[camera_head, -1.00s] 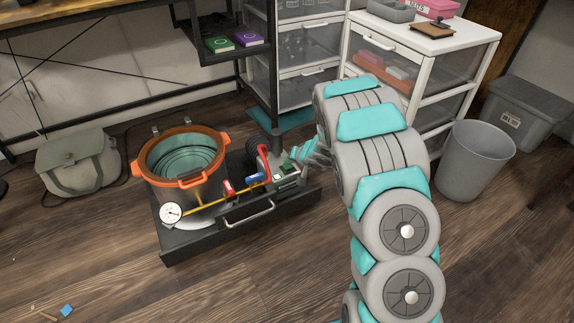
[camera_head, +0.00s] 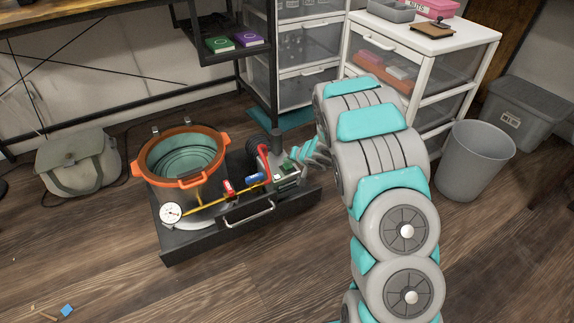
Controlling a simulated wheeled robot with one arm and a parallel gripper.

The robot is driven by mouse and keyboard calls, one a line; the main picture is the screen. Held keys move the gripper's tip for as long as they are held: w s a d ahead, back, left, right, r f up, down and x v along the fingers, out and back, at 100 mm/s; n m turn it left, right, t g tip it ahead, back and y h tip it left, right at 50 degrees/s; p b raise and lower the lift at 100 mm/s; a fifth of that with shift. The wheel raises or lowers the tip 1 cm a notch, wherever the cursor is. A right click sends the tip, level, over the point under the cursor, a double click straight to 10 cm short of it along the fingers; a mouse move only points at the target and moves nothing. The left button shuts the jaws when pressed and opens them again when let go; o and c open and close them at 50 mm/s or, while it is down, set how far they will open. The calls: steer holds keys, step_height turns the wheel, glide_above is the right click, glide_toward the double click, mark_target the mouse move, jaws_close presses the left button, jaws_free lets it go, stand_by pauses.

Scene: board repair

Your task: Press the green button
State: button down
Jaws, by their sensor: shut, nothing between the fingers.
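The green button (camera_head: 286,168) is a small green patch on top of the grey pump unit (camera_head: 290,181), at the right end of a black tray on the floor. My gripper (camera_head: 294,153) comes in from the right, with its teal fingers together and empty. Its tips are just above and beside the green button in the picture. I cannot tell whether they touch it. My arm hides part of what lies to the right of the pump.
The black tray (camera_head: 190,246) with a front handle also carries an orange-rimmed pot (camera_head: 215,180), a gauge (camera_head: 171,213) and a yellow pipe with red and blue valve handles. A white drawer cart (camera_head: 450,45) and a grey bin (camera_head: 474,160) stand right.

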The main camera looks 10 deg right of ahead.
mark_target(289, 167)
steer(key=shift+f, duration=0.1)
steer(key=shift+f, duration=0.35)
steer(key=shift+r+p, duration=0.25)
steer(key=shift+p, duration=0.35)
steer(key=shift+r+p, duration=0.25)
steer(key=shift+p, duration=0.35)
step_height(289, 167, up, 6)
steer(key=p, duration=0.8)
stand_by(0.8)
